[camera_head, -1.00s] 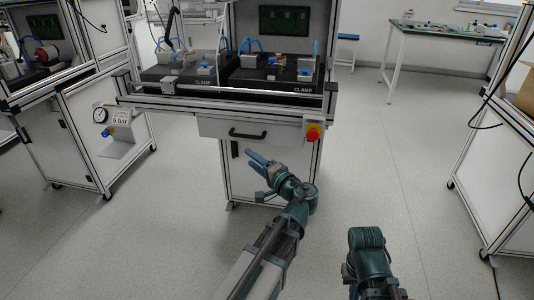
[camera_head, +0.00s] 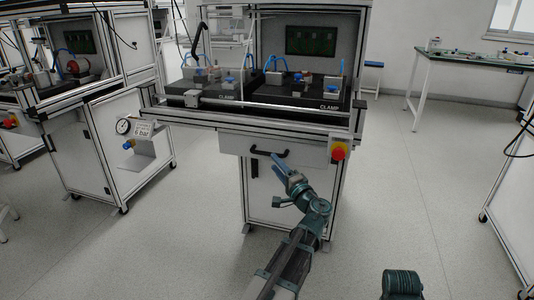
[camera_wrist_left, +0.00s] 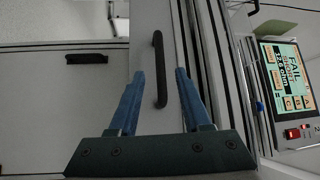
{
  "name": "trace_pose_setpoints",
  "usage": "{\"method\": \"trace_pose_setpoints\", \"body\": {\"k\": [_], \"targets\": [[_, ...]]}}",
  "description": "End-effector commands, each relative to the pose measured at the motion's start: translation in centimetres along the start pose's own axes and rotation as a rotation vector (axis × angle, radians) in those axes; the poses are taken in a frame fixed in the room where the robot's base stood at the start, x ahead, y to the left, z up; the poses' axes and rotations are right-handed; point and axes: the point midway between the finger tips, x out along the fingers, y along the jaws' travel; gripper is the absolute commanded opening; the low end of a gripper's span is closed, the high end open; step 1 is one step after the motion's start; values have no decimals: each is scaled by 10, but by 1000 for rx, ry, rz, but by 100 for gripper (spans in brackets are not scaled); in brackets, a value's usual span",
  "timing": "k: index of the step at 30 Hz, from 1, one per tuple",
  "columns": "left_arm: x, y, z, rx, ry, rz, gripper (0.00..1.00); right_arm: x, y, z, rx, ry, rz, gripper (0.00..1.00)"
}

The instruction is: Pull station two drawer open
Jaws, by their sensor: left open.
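The station drawer (camera_head: 235,143) is a white front under the middle bench, and it looks shut. Its black bar handle (camera_head: 268,153) is partly covered by my left gripper (camera_head: 279,164) in the head view. In the left wrist view the handle (camera_wrist_left: 159,70) stands lengthwise between the two blue fingers of my left gripper (camera_wrist_left: 157,80), with a gap on each side. The left gripper is open and holds nothing. I cannot tell how far the fingertips reach past the handle. Only a link of my right arm shows at the bottom right; its gripper is out of view.
A red and yellow stop button (camera_head: 338,151) sits right of the drawer. Below is a cabinet door (camera_head: 280,200); its black handle (camera_wrist_left: 87,58) shows in the wrist view. A screen reading FAIL (camera_wrist_left: 285,75) is at right there. Another station with a gauge (camera_head: 123,126) stands left.

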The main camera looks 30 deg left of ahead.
Motion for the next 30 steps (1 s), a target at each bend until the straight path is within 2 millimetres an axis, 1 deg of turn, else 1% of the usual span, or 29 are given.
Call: {"method": "trace_pose_setpoints", "body": {"k": [1,6,12,18,25,26,30], "targets": [[13,-1,-2,0,-3,0,48,-3,0,0,0,0,0,0],[42,0,-1,-1,-2,0,48,-6,1,0,-1,0,0,0],[63,0,-1,-1,-1,0,48,-9,1,0,-2,0,0,0],[70,0,0,-1,1,0,48,-9,1,0,-2,0,0,0],[70,0,0,-1,1,0,48,-9,1,0,-2,0,0,0],[70,0,0,-1,1,0,45,-9,1,0,-2,0,0,0],[69,0,0,-1,0,0,20,-9,1,0,-2,0,0,0]]}}
